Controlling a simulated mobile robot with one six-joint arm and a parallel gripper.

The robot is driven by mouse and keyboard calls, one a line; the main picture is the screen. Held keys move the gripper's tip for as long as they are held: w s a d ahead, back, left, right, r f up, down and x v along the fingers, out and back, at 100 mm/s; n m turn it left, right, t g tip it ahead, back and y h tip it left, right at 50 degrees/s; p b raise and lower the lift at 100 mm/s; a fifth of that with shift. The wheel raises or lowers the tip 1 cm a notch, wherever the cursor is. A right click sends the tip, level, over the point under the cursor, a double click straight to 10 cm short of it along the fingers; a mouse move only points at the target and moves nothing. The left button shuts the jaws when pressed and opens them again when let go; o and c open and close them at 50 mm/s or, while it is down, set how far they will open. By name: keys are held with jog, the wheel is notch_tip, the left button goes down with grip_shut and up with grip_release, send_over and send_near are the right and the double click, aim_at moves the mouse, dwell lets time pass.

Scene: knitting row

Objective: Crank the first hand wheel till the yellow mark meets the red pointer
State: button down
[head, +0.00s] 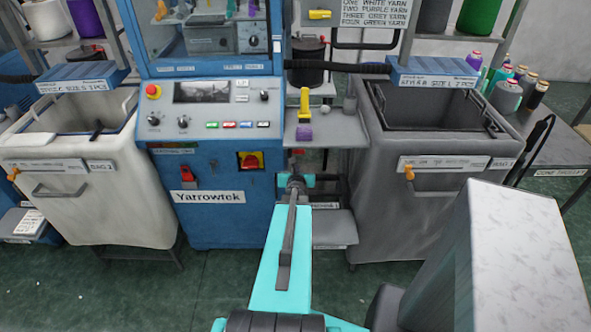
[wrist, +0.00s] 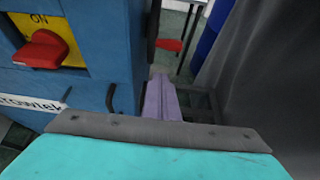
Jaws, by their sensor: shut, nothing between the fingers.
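My gripper (head: 296,181) is at the far end of my teal arm, low in front of the blue Yarrowtek machine (head: 218,165) and right of its red and yellow switch. In the wrist view, the pale purple bars past the teal body look like its shut fingers (wrist: 161,98); nothing shows held. I cannot make out a hand wheel, a yellow mark or a red pointer in either view; my arm covers part of the area below the machine's side shelf. The red switch knob on its yellow plate (head: 250,161) also shows in the wrist view (wrist: 46,47), left of the fingers.
A grey shelf (head: 334,133) holds a yellow-handled part with a purple block (head: 304,132). A white bin (head: 75,208) stands left and a grey bin (head: 398,215) right. A lower grey shelf (head: 336,230) sits beside my arm. Green floor is free at front left.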

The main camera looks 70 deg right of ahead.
jog(key=shift+n, duration=0.3)
notch_tip(320, 180, up, 8)
jog(key=a+n+t+h, duration=0.1)
jog(key=n+h, duration=0.2)
jog(key=n, duration=3.2)
jog(key=shift+s+f+b, duration=0.15)
jog(key=shift+f+b, duration=0.1)
jog(key=shift+b, duration=0.2)
jog(key=shift+d+f+b, duration=0.2)
jog(key=shift+b, duration=0.7)
